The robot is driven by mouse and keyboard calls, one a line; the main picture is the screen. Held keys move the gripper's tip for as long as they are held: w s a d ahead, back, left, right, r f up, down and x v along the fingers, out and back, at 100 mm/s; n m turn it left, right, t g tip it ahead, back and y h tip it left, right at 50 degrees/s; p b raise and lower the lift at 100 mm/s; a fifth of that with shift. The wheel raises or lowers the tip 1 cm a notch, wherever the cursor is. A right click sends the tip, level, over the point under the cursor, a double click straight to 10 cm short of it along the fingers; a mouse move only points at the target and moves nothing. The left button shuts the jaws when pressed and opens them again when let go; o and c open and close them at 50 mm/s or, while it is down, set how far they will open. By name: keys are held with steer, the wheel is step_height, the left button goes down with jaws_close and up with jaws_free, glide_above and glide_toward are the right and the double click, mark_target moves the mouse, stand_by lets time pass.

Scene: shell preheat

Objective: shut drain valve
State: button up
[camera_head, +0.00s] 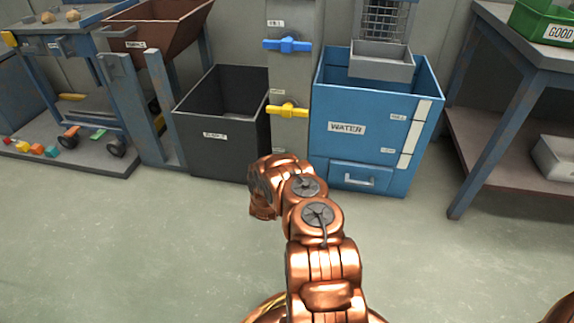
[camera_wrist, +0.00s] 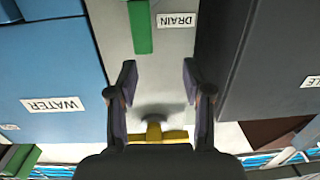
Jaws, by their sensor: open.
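The drain valve's green handle (camera_wrist: 140,27) shows at the top of the wrist view, next to the DRAIN label (camera_wrist: 177,20) on a grey panel (camera_wrist: 160,85). It runs along the panel's length, and its far end is cut off by the picture edge. My gripper (camera_wrist: 158,72) is open and empty in front of the panel. The green handle lies beyond the fingertips, not between them. In the head view my arm hides the green handle and my fingers.
A yellow handle (camera_head: 288,110) and a blue handle (camera_head: 287,45) sit crosswise on the panel; the yellow one also shows in the wrist view (camera_wrist: 174,136). A blue WATER tank (camera_head: 340,145) and a dark bin (camera_head: 220,150) flank the panel closely. The front floor is clear.

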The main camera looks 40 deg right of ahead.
steer(key=shift+m+h, duration=0.3)
steer(key=shift+h, duration=0.2)
steer(key=d+f+b, duration=0.1)
steer(key=d, duration=0.1)
steer(key=w+d+f+b, duration=0.1)
steer(key=d+b, duration=0.1)
steer(key=d, duration=0.1)
steer(key=shift+w+d+f+b, duration=0.3)
steer(key=shift+d+f+b, duration=0.05)
steer(key=shift+f, duration=0.05)
steer(key=shift+w+d+r, duration=0.1)
steer(key=shift+w+d, duration=0.3)
steer(key=shift+d, duration=0.2)
jaws_close()
